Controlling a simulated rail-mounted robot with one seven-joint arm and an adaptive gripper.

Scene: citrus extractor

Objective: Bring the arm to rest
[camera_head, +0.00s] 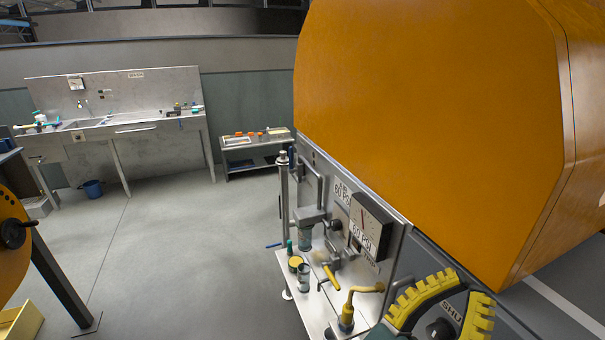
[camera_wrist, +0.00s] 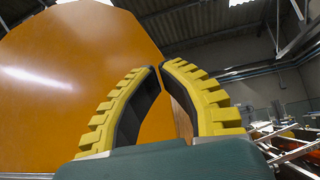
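My gripper (camera_head: 466,284) is at the bottom right of the head view, in front of the machine's panel and below its big orange housing (camera_head: 430,110). Its two ribbed yellow fingers also fill the middle of the wrist view (camera_wrist: 161,67). They curve inward and their tips almost meet, with nothing seen between them. The orange housing (camera_wrist: 75,75) stands behind the fingers in the wrist view. Most of my arm is out of view.
A panel with a gauge (camera_head: 370,226) stands left of my gripper. Below it a steel shelf (camera_head: 310,315) holds small vessels, a yellow-handled valve (camera_head: 331,276) and a yellow spout (camera_head: 347,312). A low cart (camera_head: 255,165) and a sink bench (camera_head: 110,130) stand farther back. The floor between is clear.

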